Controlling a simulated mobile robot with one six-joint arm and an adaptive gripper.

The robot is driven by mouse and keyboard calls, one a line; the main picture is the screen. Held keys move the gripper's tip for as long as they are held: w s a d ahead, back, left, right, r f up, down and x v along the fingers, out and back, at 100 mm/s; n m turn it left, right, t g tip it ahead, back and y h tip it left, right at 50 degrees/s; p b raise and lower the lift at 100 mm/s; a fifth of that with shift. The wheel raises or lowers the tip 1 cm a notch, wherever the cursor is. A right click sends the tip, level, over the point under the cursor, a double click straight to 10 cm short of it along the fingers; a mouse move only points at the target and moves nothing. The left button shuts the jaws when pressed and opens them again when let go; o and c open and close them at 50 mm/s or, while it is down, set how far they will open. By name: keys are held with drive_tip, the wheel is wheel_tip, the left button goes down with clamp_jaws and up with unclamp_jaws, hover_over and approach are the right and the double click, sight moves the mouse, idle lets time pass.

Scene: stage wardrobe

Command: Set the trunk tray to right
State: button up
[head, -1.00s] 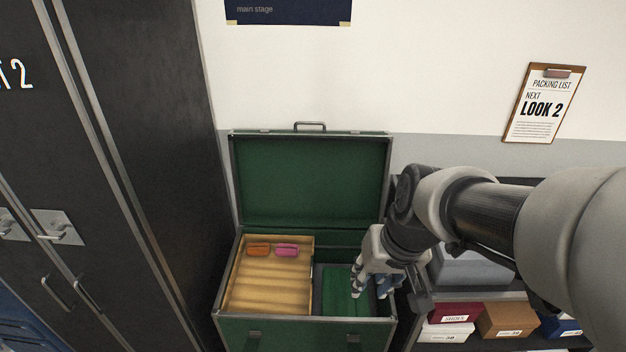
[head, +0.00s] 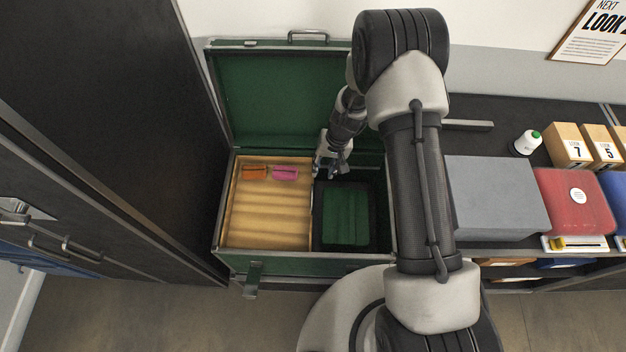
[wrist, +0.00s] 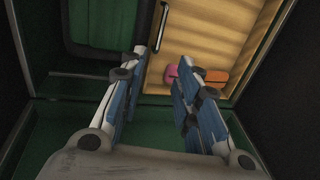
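The open green trunk (head: 240,262) holds a light wooden tray (head: 265,215) in its left half. An orange roll (head: 254,173) and a pink roll (head: 285,173) lie at the tray's back edge. The tray also shows in the wrist view (wrist: 210,45), with a dark handle (wrist: 161,27) on its near side wall. My gripper (head: 330,168) is over the trunk, beside the tray's back right corner. In the wrist view my gripper (wrist: 158,72) has its blue-padded fingers apart and nothing between them. Whether a fingertip touches the tray is unclear.
A green folded-looking piece (head: 346,215) lies in the dark right half of the trunk. The raised lid (head: 275,95) stands behind. A dark wardrobe (head: 130,110) is close on the left. A shelf with a grey box (head: 495,195) and a red box (head: 572,200) is on the right.

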sight(312, 194)
drive_tip(key=a+f+b, duration=0.1)
drive_tip(key=f, duration=0.4)
drive_tip(key=a+f+b, duration=0.1)
drive_tip(key=f, duration=0.5)
drive_tip(key=a+f+b, duration=0.1)
drive_tip(key=f, duration=0.4)
drive_tip(key=shift+s+a+f+b, duration=0.1)
drive_tip(key=shift+f+b, duration=0.1)
drive_tip(key=shift+b, duration=0.2)
drive_tip(key=shift+c, duration=0.6)
clamp_jaws()
